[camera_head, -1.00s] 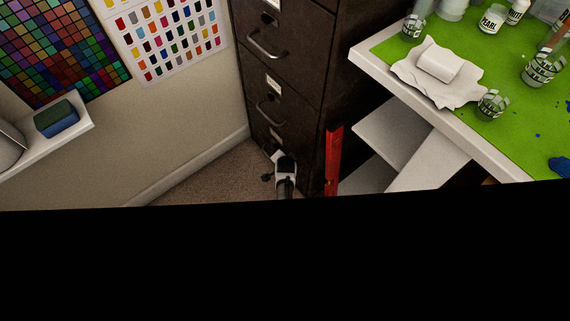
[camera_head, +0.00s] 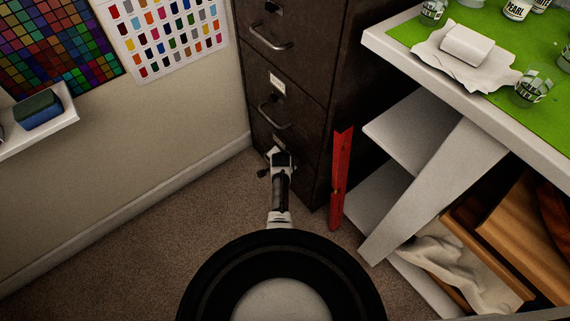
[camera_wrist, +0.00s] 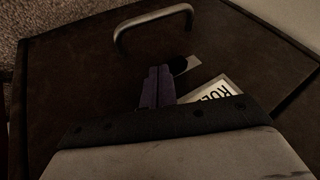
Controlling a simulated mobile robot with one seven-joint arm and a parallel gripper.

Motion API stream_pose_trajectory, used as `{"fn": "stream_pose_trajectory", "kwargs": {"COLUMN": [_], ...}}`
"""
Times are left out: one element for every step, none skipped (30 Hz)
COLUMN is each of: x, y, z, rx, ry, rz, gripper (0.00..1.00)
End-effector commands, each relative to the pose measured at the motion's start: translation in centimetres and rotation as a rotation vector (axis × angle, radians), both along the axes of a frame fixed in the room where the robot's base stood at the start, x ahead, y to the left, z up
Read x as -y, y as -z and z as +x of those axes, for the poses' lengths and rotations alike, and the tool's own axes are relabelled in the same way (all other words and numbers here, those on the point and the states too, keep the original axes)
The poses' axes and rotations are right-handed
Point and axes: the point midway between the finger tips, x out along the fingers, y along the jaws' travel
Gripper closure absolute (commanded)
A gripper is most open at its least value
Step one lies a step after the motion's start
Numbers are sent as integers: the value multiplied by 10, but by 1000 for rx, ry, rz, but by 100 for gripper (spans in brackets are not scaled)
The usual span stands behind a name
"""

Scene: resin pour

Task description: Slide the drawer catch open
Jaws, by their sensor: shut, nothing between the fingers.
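The dark brown filing cabinet (camera_head: 300,70) has stacked drawers with curved metal handles and small label holders. My gripper (camera_head: 276,151) is at the front of its lowest visible drawer, below a handle (camera_head: 273,118). In the wrist view my fingers (camera_wrist: 160,72) are together with nothing between them, close to the drawer front. Just right of the fingertips is a small dark piece with a pale plate, which looks like the catch (camera_wrist: 181,65). Whether the fingers touch it I cannot tell. A drawer handle (camera_wrist: 150,22) is above, and a partly hidden label (camera_wrist: 217,90) is at the right.
A red upright bar (camera_head: 340,180) stands right of the cabinet. Beyond it is a white workbench (camera_head: 470,87) with a green top, cups and a wrapped block, and shelves below. A wall shelf (camera_head: 62,108) is at left. Carpet (camera_head: 130,250) is open at lower left.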

Motion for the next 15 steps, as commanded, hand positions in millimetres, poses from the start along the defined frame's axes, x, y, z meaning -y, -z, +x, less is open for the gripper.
{"fn": "stream_pose_trajectory", "kwargs": {"x": [0, 0, 0, 0, 0, 0, 0, 0, -1, -2, -3, -5, -7, -9, -12], "y": [0, 0, 0, 0, 0, 0, 0, 0, 1, 1, 2, 3, 3, 3, 3], "z": [0, 0, 0, 0, 0, 0, 0, 0, 1, 2, 4, 7, 10, 13, 16], "rx": [0, 0, 0, 0, 0, 0, 0, 0, 0, 1, 1, 1, 2, 2, 2], "ry": [0, 0, 0, 0, 0, 0, 0, 0, -1, -1, -1, -2, -2, -1, -1], "rz": [0, 0, 0, 0, 0, 0, 0, 0, -1, 0, 0, -1, -1, 0, 0], "gripper": [100, 100, 100, 100, 100, 100, 100, 100, 100, 100, 100, 100, 100, 100, 100]}}
